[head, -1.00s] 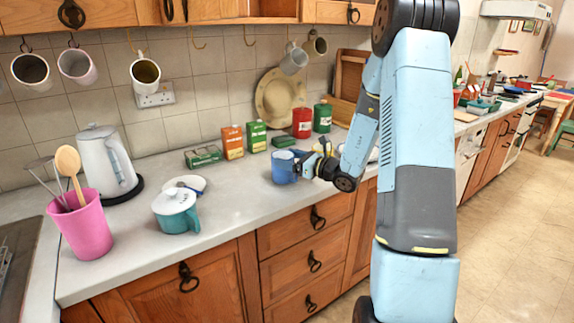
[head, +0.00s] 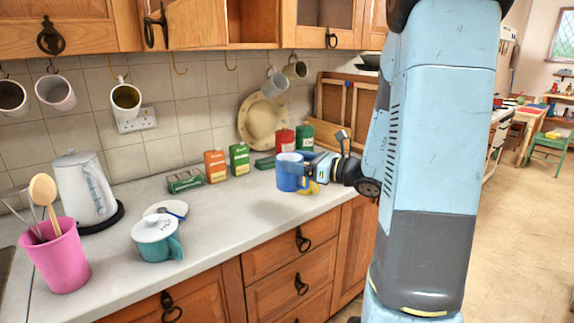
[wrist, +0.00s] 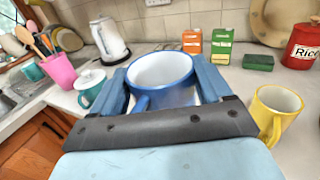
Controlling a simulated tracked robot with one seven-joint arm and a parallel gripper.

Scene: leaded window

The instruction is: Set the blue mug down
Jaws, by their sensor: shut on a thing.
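The blue mug (head: 290,173) is upright in my gripper (head: 308,167), over the worktop near its front edge. A soft shadow lies on the worktop below it, and the mug appears to be above the surface, apart from it. In the wrist view the blue mug (wrist: 160,72) sits between the two blue fingers of my gripper (wrist: 163,84), which are shut on it. Its rim is fully visible and its handle points toward the camera. Its base is hidden in the wrist view.
A yellow mug (wrist: 276,108) stands close to the gripper's right in the wrist view. Boxes (head: 215,167) and a red tin (head: 285,139) stand behind. A teal lidded pot (head: 157,238), kettle (head: 85,188) and pink pot (head: 58,256) are left. Worktop (head: 225,215) between is clear.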

